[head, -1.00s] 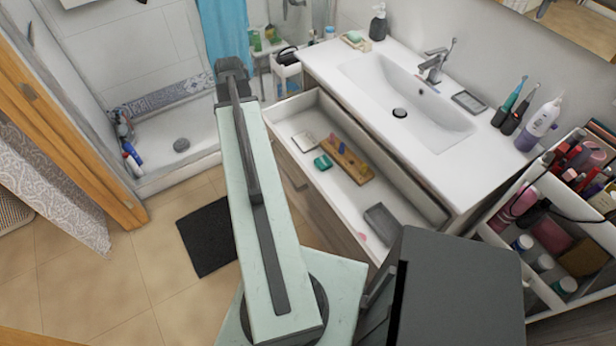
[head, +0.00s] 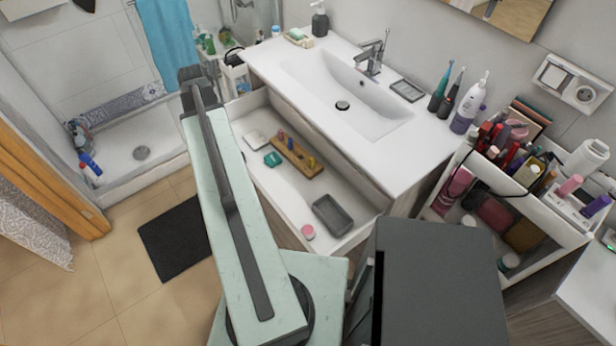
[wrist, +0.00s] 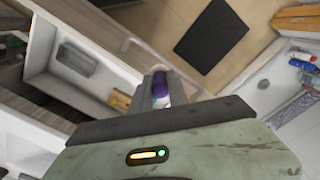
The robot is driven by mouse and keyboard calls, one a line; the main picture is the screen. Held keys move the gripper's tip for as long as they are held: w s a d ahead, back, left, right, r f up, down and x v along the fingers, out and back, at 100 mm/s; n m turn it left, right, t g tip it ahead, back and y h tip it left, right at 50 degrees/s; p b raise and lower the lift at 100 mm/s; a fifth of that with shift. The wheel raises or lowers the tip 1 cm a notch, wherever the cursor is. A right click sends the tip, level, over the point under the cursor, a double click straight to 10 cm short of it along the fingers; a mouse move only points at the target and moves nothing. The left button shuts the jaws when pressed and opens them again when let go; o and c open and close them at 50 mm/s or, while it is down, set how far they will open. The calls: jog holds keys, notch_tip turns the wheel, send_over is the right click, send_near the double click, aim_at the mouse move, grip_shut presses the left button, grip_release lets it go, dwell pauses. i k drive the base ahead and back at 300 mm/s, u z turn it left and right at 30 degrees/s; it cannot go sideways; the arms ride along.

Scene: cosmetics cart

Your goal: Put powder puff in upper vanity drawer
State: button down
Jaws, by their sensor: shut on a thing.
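The upper vanity drawer (head: 262,178) is pulled open under the sink. It holds a wooden block with colored pegs, a teal item, a white item, a grey tray and a pink round jar. My gripper (wrist: 160,88) is shut, with a small pale and purple thing between its fingers in the wrist view. I take this for the powder puff (wrist: 160,84), but it is too small and blurred to be sure. In the head view my arm end lies left of the drawer and hides the fingers. The open drawer also shows at left in the wrist view (wrist: 108,72).
The white countertop (head: 262,62) with the sink is above the drawer. A cosmetics cart (head: 440,232) stands at right. A small rack (head: 236,75) with bottles stands near the shower. A dark mat (head: 172,238) lies on the floor. The drawer has bare floor at its front left.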

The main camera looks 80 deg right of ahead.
aim_at(291, 214)
jog(key=k, duration=1.3)
jog(key=u, duration=0.35)
